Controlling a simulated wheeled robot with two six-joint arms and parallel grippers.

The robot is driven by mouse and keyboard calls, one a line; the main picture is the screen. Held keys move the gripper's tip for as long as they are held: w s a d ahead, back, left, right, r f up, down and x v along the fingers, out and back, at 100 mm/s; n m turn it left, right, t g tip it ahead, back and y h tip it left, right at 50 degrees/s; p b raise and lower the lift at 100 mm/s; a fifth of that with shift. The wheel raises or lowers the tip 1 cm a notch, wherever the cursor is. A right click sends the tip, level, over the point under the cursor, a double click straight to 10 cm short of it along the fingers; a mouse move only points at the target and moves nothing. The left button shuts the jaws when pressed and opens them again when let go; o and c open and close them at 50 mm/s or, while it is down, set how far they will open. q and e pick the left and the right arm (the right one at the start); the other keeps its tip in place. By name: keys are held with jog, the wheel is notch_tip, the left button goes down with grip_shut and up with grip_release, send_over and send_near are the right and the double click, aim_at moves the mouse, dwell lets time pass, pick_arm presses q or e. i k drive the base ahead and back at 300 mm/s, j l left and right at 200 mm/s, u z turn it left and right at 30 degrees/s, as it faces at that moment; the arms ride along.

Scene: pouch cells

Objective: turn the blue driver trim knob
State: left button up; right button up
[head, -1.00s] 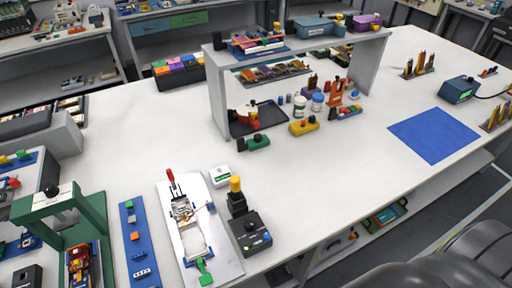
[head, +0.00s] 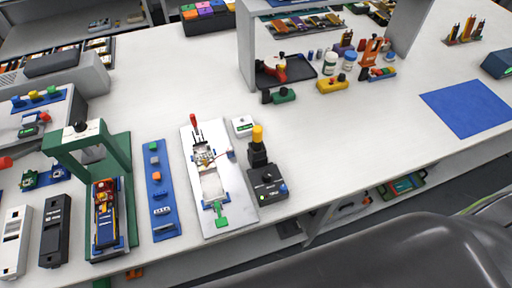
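A small blue knob (head: 283,188) sits on the right front part of a black driver box (head: 263,190), near the table's front edge. A black knob also stands on the box's top, and a label is too small to read. The blue knob's exact setting is too small to make out. A black post with a yellow cap (head: 257,135) stands just behind the box. Neither of my grippers is in view, and nothing touches the box from above.
Left of the box lies a white plate (head: 222,228) with a red-handled and green-handled fixture, then a blue strip (head: 165,228) and a green press frame (head: 127,150). A small white box (head: 242,125) lies behind. The table right of the driver box is clear up to a blue mat (head: 465,108).

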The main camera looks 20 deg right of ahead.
aim_at(283, 188)
jog(key=z, duration=0.85)
jog(key=k+l+z, duration=0.1)
jog(key=k+l, duration=0.1)
jog(key=k, duration=0.05)
